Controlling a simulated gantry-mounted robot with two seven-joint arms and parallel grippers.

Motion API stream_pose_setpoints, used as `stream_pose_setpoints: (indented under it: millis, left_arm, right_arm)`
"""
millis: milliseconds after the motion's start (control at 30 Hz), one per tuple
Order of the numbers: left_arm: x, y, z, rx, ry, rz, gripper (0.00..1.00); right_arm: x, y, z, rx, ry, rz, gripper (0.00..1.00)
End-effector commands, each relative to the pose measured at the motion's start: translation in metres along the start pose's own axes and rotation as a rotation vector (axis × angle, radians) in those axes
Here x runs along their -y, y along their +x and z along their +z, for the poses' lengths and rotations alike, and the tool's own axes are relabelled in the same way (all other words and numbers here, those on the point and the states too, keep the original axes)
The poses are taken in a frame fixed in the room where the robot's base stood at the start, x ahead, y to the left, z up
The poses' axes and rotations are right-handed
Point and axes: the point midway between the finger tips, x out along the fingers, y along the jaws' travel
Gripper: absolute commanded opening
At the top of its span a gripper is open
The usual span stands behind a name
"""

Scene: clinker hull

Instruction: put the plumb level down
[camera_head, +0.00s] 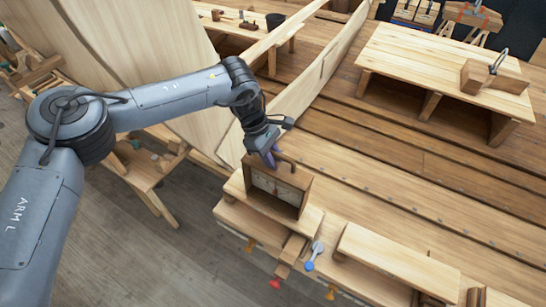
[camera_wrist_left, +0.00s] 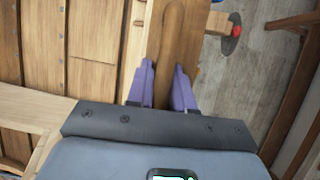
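The plumb level appears to be the wooden box-like frame (camera_head: 292,196) with a grey inset panel, upright at the near end of the planked bench. My left gripper (camera_head: 270,158) is at its top edge. In the left wrist view, the purple fingers (camera_wrist_left: 162,90) close on both sides of a rounded wooden bar (camera_wrist_left: 171,38), seemingly the frame's top piece. Whether the frame's underside touches the board (camera_head: 236,187) below it cannot be told. My right gripper is not in view.
A blue-headed tool (camera_head: 314,254) and several coloured knobs are along the bench's near edge. A low plank bench (camera_head: 395,262) stands to the right, and a larger one (camera_head: 440,62) behind. The pale hull planking (camera_head: 150,40) rises at the left. Bare floor planks lie between.

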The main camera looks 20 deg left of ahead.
Motion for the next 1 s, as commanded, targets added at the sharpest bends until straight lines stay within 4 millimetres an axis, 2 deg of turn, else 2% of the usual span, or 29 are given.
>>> stream_pose_setpoints:
  millis: [33, 133, 433, 567, 767, 1000]
  left_arm:
    - [0.0, 0.0, 0.0, 0.0, 0.0, 0.0, 0.3]
    - [0.0, 0.0, 0.0, 0.0, 0.0, 0.0, 0.44]
    - [0.0, -0.001, 0.001, 0.0, 0.0, 0.0, 0.44]
    - [0.0, -0.007, 0.003, 0.0, 0.001, 0.001, 0.44]
    - [-0.001, -0.034, 0.003, -0.002, -0.001, 0.004, 0.44]
    - [-0.001, -0.081, 0.004, -0.003, 0.0, 0.003, 0.44]
  right_arm:
    - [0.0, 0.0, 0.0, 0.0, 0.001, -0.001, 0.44]
    - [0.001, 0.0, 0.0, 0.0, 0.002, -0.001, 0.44]
    - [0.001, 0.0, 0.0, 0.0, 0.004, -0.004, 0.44]
    - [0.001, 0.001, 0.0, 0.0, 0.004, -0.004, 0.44]
    - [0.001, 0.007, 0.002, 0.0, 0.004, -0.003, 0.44]
    - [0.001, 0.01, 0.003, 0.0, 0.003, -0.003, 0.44]
